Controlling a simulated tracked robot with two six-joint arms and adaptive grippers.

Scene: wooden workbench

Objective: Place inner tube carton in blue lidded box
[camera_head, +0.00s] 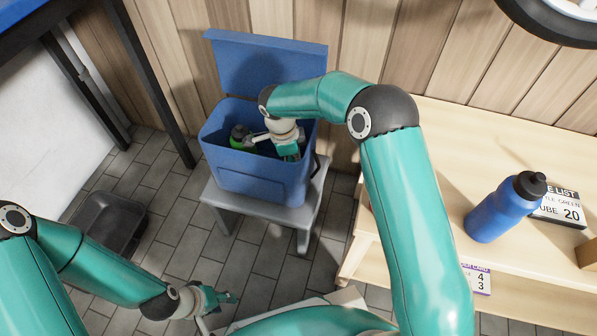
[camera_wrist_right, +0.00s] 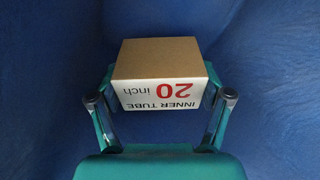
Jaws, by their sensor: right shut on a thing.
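The blue lidded box (camera_head: 254,179) stands on a small grey stool with its lid (camera_head: 265,65) raised at the back. My right gripper (camera_head: 289,150) reaches down inside the box. In the right wrist view my right gripper (camera_wrist_right: 161,100) is shut on the inner tube carton (camera_wrist_right: 160,62), one finger on each side. The carton has a brown top and a white face reading "INNER TUBE 20 inch". Blue walls surround it. The carton is not clearly seen in the head view. My left gripper (camera_head: 225,298) is low at the bottom, away from the box; its fingers are too small to judge.
A green object (camera_head: 238,138) is inside the box at its left. A dark tray (camera_head: 107,222) is on the tiled floor at left.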

